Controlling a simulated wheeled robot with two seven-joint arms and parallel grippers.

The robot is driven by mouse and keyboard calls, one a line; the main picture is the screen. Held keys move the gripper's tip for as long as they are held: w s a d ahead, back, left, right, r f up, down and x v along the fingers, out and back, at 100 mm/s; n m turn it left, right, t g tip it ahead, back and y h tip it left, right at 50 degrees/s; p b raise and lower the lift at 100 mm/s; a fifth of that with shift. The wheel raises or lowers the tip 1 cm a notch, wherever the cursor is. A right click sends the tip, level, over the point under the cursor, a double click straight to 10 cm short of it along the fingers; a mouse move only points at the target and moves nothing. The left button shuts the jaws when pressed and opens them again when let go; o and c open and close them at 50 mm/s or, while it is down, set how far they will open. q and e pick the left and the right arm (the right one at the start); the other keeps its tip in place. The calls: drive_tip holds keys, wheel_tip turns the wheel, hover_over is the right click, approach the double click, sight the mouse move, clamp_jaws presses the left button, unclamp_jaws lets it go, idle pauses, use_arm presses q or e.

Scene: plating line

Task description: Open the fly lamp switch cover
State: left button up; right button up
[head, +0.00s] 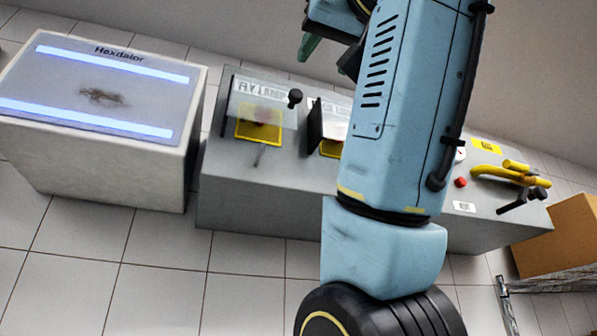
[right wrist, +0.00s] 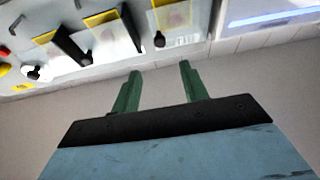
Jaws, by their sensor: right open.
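The fly lamp switch cover (head: 262,105) is a clear panel lying flat on the grey console, with a black knob (head: 295,97) at its right side. A yellow plate and a blurred reddish switch show through it. "FLY LAMP" lettering is at its back edge. In the right wrist view the cover (right wrist: 174,16) is upside down at the top, with its knob (right wrist: 159,40). My right gripper (right wrist: 158,76) is open and empty, its green fingers apart and below the knob in that picture. In the head view my right gripper (head: 309,44) is partly cut off and hidden by my arm.
A second switch with an upright dark flap (head: 315,124) stands right of the cover. My right arm hides the console's middle. A Hexdator box (head: 115,165) stands left. Yellow handles (head: 515,174), a red button (head: 460,182) and a cardboard box (head: 565,238) are right.

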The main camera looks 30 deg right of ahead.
sight(297, 94)
drive_tip(key=p+x, duration=0.5)
drive_tip(key=x, duration=0.8)
drive_tip(key=shift+w+f, duration=0.15)
clamp_jaws()
